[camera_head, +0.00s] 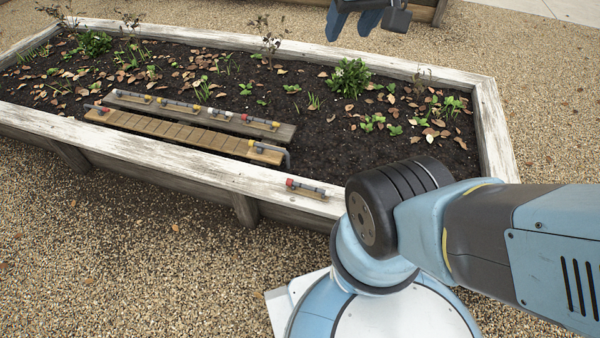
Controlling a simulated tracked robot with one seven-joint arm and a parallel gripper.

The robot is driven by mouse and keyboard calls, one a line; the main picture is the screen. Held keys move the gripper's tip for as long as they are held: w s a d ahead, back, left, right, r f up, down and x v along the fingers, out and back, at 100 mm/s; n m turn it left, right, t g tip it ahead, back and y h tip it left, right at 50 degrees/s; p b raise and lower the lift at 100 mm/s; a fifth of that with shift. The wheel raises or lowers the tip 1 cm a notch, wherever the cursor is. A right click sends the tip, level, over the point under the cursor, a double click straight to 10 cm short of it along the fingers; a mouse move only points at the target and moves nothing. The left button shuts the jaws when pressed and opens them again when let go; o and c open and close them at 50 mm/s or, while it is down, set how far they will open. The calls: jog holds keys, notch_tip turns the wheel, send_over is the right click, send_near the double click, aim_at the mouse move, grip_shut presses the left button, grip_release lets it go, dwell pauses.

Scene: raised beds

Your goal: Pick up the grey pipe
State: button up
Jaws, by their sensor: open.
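Several short grey pipe pieces with coloured ends lie at the raised bed. One grey pipe piece with a red end (306,188) lies on the bed's front rim. More sit at the ends of a slatted brown board (180,131). They are too small to tell which one is the task's pipe. My gripper (354,24) shows at the top edge, open, beyond the bed and apart from the pieces. Its upper part is cut off by the picture.
The raised bed has a weathered white wooden rim (180,156). Its soil (320,135) holds leaves, a green bush (349,78) and thin plants. Gravel (110,235) surrounds the bed. My arm crosses the lower right and hides part of the rim.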

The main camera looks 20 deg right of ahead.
jog(key=w+d+f+n+g+h, duration=0.1)
jog(key=w+f, duration=0.3)
jog(key=w, duration=0.3)
jog(key=w+f+n+g+h, duration=0.1)
jog(key=w+f, duration=0.4)
jog(key=w, duration=0.2)
jog(key=w+a+f+n+g+h, duration=0.1)
jog(key=w+f, duration=0.3)
jog(key=f, duration=0.3)
jog(key=w+a+f+n+g, duration=0.1)
jog(key=w+a+f, duration=0.1)
jog(key=w+f, duration=0.35)
jog(key=n+g+h, duration=0.2)
jog(key=n+g, duration=0.1)
jog(key=n, duration=0.3)
send_near(302, 185)
jog(key=x, duration=0.4)
jog(key=shift+s+d, duration=0.1)
jog(key=shift+s, duration=0.25)
jog(key=shift+w+x, duration=0.2)
jog(key=shift+x, duration=1.1)
jog(key=shift+w+x, duration=0.2)
jog(key=shift+x, duration=1.15)
